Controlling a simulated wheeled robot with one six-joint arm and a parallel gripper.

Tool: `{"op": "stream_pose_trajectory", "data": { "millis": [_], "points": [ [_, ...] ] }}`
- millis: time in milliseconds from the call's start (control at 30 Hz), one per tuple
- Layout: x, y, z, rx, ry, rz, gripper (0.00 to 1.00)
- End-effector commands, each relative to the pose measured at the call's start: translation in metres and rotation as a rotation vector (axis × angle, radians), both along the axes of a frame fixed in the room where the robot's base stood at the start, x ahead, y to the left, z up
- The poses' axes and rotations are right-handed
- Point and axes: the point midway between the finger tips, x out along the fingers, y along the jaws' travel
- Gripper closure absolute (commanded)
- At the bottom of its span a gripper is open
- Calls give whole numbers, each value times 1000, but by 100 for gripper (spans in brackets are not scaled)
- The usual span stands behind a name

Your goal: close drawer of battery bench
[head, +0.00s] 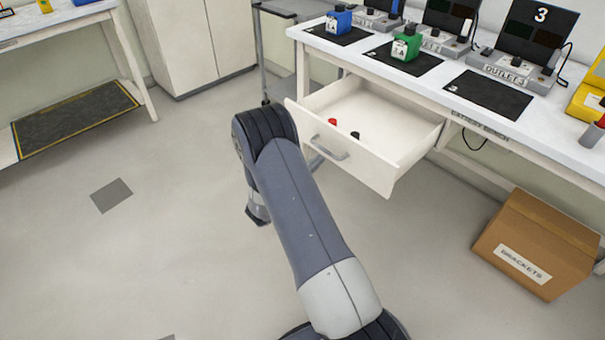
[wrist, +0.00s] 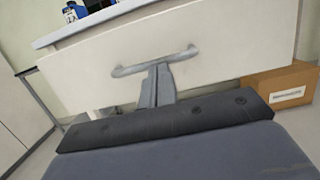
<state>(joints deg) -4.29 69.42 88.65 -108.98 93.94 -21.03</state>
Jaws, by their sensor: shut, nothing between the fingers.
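The white drawer (head: 375,160) of the battery bench (head: 463,120) stands pulled out in the head view. A small red object and a small black object lie inside. Its front has a grey bar handle (head: 328,149). In the wrist view the drawer front (wrist: 225,60) fills the upper picture, tilted, with the handle (wrist: 130,71) across the middle. My gripper (wrist: 158,70) is shut and empty, its fingertips at the handle's middle in the picture; I cannot tell whether they touch it. In the head view my arm hides the fingers.
A cardboard box (head: 537,245) labelled "BRACKETS" sits on the floor at the right. A blue battery (head: 339,20) and a green battery (head: 406,47) stand on black mats on the bench top. A white cabinet (head: 190,40) stands behind.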

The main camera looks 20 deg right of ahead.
Motion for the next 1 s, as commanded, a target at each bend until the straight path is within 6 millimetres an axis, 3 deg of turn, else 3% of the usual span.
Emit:
{"op": "stream_pose_trajectory", "data": {
  "millis": [200, 667, 867, 1000],
  "points": [
    [5, -14, 3, 1, 0, 0, 100],
    [6, -17, 2, 0, 0, 0, 100],
    [12, -35, 1, 1, -1, -3, 100],
    [20, -58, 0, 1, -2, -4, 100]
  ]
}}
